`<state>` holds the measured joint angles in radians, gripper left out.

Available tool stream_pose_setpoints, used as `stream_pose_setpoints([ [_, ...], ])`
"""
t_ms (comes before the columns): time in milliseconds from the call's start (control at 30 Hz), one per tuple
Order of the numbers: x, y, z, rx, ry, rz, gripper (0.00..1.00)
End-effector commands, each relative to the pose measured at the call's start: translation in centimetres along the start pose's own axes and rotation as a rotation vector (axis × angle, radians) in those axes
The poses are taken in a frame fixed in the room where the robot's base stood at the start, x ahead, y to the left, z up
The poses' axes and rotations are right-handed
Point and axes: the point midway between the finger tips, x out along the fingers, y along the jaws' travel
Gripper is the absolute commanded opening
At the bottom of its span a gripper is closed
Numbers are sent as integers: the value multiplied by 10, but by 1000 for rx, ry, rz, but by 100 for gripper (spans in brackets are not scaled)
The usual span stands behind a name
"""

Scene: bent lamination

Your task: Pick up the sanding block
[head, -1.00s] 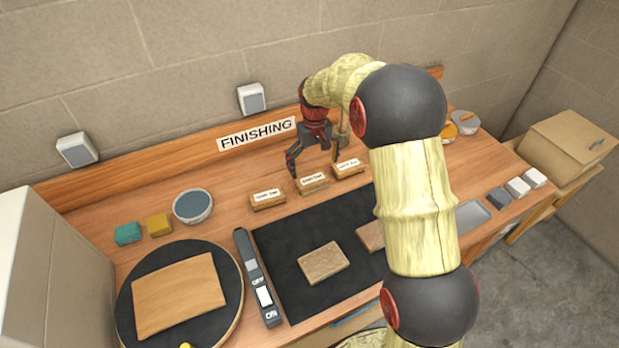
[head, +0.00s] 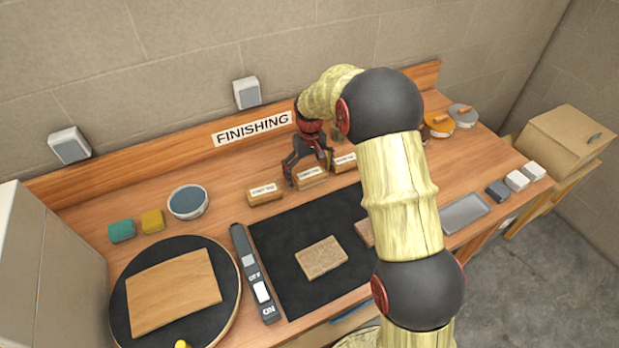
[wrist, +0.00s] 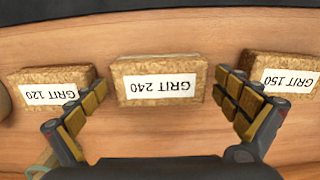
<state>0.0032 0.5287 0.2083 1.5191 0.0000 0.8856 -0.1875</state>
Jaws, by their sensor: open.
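Three cork-coloured sanding blocks with white labels stand in a row on the bench. In the wrist view the middle block reads GRIT 240 (wrist: 157,80), upside down. The GRIT 120 block (wrist: 50,87) is left of it and the GRIT 150 block (wrist: 280,76) is right of it. In the head view the blocks show as a left block (head: 265,194), a middle block (head: 311,178) and a right block (head: 345,162). My gripper (head: 309,172) is open over the middle block. In the wrist view its padded fingers (wrist: 160,92) flank that block with gaps on both sides.
A dark mat (head: 285,225) with a brown block (head: 321,257) lies in front of the row. A bowl (head: 188,202) and a switch strip (head: 255,275) are at left. A grey tray (head: 465,212) is at right.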

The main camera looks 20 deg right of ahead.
Motion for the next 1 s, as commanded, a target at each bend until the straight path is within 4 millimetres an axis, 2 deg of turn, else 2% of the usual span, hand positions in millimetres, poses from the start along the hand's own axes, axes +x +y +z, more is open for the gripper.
stream_pose_setpoints([
  [67, -1, 0, 0, 0, 0, 0, 99],
  [800, -1, 0, 0, 0, 0, 0, 58],
  [1000, -1, 0, 0, 0, 0, 0, 57],
])
